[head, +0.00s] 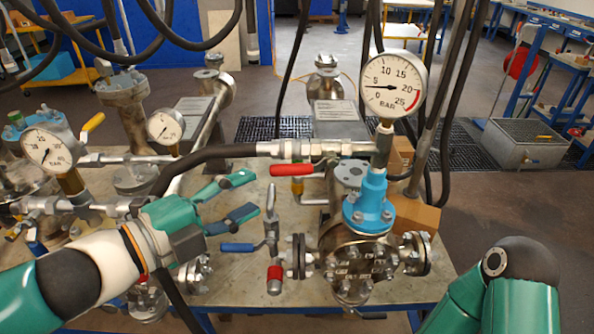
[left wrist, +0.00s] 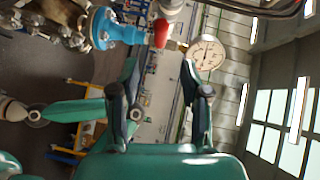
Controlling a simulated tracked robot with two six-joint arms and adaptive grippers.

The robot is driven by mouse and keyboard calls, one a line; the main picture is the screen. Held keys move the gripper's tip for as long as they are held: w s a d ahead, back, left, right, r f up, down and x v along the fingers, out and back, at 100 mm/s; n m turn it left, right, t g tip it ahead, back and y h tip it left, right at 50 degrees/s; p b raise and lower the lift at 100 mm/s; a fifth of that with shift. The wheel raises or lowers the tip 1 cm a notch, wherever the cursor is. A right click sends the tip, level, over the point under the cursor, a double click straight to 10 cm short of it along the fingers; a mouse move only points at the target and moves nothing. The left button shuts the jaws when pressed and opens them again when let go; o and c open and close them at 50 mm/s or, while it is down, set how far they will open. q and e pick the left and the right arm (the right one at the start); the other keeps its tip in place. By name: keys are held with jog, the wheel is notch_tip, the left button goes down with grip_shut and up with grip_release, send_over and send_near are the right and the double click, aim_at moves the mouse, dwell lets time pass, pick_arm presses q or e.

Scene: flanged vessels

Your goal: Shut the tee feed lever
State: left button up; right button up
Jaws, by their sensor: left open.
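A red lever (head: 291,169) lies roughly level, along the hose-fed pipe line (head: 310,149) that runs to the tee under the large gauge (head: 393,85). It looks like the tee feed lever, but no label shows. It also shows as a red handle in the left wrist view (left wrist: 160,32), beyond the fingers. My left gripper (head: 246,196) is open and empty, left of the red lever and a little lower in the picture, apart from it. Its two fingers spread in the left wrist view (left wrist: 160,82). My right arm shows at lower right, but its gripper is out of view.
A blue-handled lever (head: 237,247) sits just below my left gripper, by an upright valve pipe with a red cap (head: 275,273). A blue flanged fitting (head: 370,203) tops the vessel (head: 350,255). A black hose (head: 200,157) passes behind my left gripper. A yellow lever (head: 93,122) is far left.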

aim_at(289, 174)
pick_arm(q)
jog(key=x, duration=1.1)
grip_shut()
